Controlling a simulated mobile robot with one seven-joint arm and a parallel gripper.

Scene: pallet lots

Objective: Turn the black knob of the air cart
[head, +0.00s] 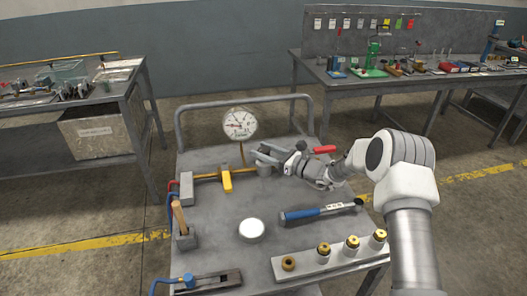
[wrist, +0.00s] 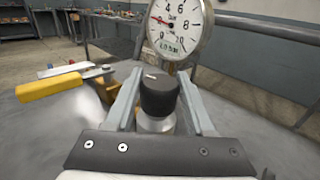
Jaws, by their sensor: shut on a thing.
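The air cart (head: 215,160) is a grey metal cart with a tube rail at its far side. My gripper (head: 262,160) is over the cart, left of my arm, in the head view. In the wrist view the black knob (wrist: 159,95) stands upright between the two fingers of my gripper (wrist: 160,100), on a pale round base. The gripper is shut on the knob. In the head view the gripper mostly hides the knob. A round white gauge (head: 239,123) stands just behind it and also shows in the wrist view (wrist: 180,28).
A yellow lever (head: 226,180) on a brass pipe is left of my gripper. A red handle (head: 324,150) is to the right. A blue-handled tool (head: 318,212), a white disc (head: 252,229) and a block with several brass-topped fittings (head: 330,257) lie nearer.

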